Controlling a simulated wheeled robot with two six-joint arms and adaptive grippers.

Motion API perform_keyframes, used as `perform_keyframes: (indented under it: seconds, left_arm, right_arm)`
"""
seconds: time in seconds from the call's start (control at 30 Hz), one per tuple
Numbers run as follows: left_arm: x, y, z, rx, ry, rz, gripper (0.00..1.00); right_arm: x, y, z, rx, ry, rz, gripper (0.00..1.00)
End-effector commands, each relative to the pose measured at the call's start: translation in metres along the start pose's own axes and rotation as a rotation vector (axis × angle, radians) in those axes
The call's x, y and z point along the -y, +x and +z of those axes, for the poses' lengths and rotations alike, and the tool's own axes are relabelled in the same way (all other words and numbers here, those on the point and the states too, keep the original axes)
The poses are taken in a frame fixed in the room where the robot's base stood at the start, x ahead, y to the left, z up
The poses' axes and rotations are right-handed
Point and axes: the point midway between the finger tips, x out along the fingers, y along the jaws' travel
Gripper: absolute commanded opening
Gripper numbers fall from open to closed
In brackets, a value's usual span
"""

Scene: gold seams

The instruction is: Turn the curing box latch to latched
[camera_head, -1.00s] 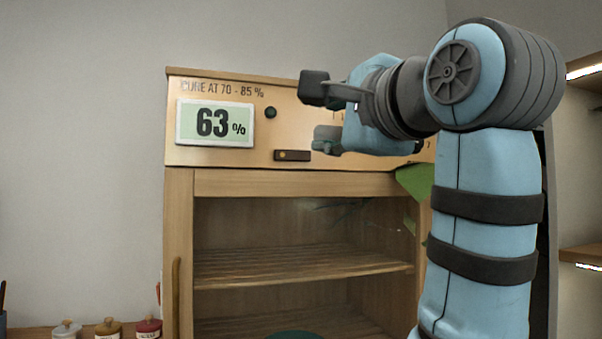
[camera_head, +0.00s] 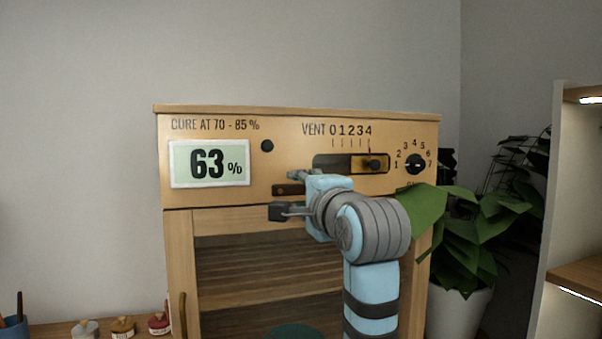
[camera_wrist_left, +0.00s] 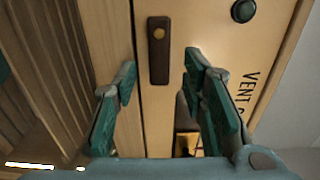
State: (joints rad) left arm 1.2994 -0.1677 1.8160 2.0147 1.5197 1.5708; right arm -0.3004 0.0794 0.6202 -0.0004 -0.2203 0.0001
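The curing box latch (camera_head: 284,190) is a dark bar on the box's wooden front panel, just above the door seam. It lies horizontally, with a brass dot at its left end. In the left wrist view the latch (camera_wrist_left: 159,70) shows whole, between the fingers. My left gripper (camera_head: 289,193) is open in front of the panel, one finger above the latch and one below. In the left wrist view my left gripper (camera_wrist_left: 160,72) holds nothing; the fingertips look apart from the latch. The gripper hides the latch's right end in the head view. My right gripper is not visible.
The curing box (camera_head: 180,260) has a 63 % display (camera_head: 209,163), a vent slider (camera_head: 374,163) near 4 and a numbered dial (camera_head: 415,164). A potted plant (camera_head: 460,225) stands close on the right. Small lidded jars (camera_head: 122,327) stand at lower left.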

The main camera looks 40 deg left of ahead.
Motion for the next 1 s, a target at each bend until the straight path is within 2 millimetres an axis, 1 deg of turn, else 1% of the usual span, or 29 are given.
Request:
perform_keyframes:
  seconds: [0.03, 0.13, 0.33, 0.37, 0.5, 0.6, 0.83, 1.0]
  left_arm:
    - [-0.0005, 0.006, 0.0007, 0.002, 0.0, 0.0, 0.38]
    - [-0.0011, 0.0119, 0.0004, 0.0, 0.0, 0.001, 0.38]
    - [-0.0011, 0.0126, 0.0001, -0.001, -0.001, 0.001, 0.38]
    - [-0.0011, 0.0126, 0.0001, -0.001, -0.001, 0.001, 0.37]
    - [-0.001, 0.0124, 0.0001, -0.001, -0.001, 0.001, 0.14]
    - [-0.001, 0.0124, 0.0001, -0.001, -0.001, 0.001, 0.0]
    - [-0.0011, 0.0123, 0.0001, -0.001, 0.005, 0.001, 0.0]
    - [-0.0021, 0.0123, 0.0, -0.001, 0.043, 0.001, 0.0]
  right_arm:
    - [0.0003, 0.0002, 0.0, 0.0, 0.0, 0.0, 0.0]
    - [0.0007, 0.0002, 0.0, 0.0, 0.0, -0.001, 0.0]
    - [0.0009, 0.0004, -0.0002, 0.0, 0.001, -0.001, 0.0]
    - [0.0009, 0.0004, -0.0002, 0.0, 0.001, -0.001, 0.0]
    - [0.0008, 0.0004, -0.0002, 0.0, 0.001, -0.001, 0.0]
    - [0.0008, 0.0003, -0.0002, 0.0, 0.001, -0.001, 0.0]
    - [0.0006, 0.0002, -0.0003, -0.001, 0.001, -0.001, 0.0]
    - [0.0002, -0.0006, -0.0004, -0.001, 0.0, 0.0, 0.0]
